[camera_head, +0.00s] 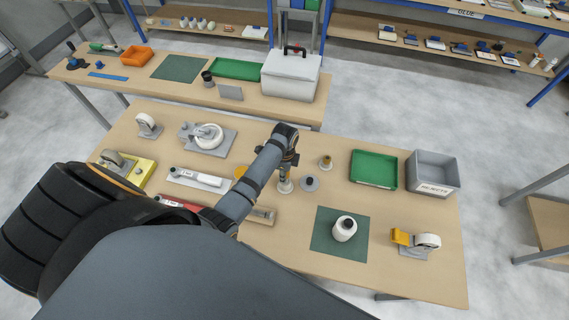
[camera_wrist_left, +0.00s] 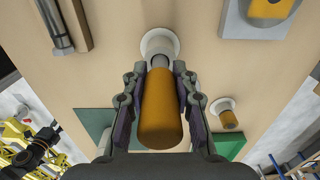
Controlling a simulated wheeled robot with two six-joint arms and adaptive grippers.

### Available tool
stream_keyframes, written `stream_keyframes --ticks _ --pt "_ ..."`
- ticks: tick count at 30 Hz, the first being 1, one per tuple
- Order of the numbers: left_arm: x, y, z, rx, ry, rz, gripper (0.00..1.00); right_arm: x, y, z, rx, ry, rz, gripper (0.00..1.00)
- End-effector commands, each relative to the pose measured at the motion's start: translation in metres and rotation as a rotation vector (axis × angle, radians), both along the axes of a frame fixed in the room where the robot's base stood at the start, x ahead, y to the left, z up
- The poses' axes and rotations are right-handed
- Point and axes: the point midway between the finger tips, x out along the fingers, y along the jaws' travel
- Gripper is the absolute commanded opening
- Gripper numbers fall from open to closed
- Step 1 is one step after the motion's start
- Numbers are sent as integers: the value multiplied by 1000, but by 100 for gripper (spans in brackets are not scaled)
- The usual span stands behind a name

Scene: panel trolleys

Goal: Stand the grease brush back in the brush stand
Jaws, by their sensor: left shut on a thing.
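My left gripper (camera_head: 288,158) is shut on the amber handle of the grease brush (camera_wrist_left: 160,118), which also shows in the left wrist view with a grey metal collar at its far end. The brush is mostly hidden by the gripper in the head view. A cream round piece (camera_head: 285,186) sits just below the gripper; it shows as a pale ring (camera_wrist_left: 160,44) beyond the collar. It may be the brush stand; I cannot tell whether the brush is inside it or above it.
A grey disc (camera_head: 310,184) and a small amber piece on a pale base (camera_head: 326,164) stand close by.

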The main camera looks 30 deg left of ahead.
Motion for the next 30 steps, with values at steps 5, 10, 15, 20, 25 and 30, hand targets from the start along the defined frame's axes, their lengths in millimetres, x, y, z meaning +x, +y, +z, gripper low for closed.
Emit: stream_keyframes --ticks 5,10,15,20,25,30 --pt "0 0 -5 0 0 0 0 0 0 -3 0 0 0 40" --pt "0 0 -9 0 0 0 0 0 0 -5 0 0 0 40" --pt "0 0 -14 0 0 0 0 0 0 -7 0 0 0 40" --pt "0 0 -15 0 -1 0 32 0 0 -7 0 0 0 40" --pt "0 0 -15 0 0 0 54 0 0 -7 0 0 0 40" --pt "0 0 -15 0 0 0 54 0 0 -7 0 0 0 40"
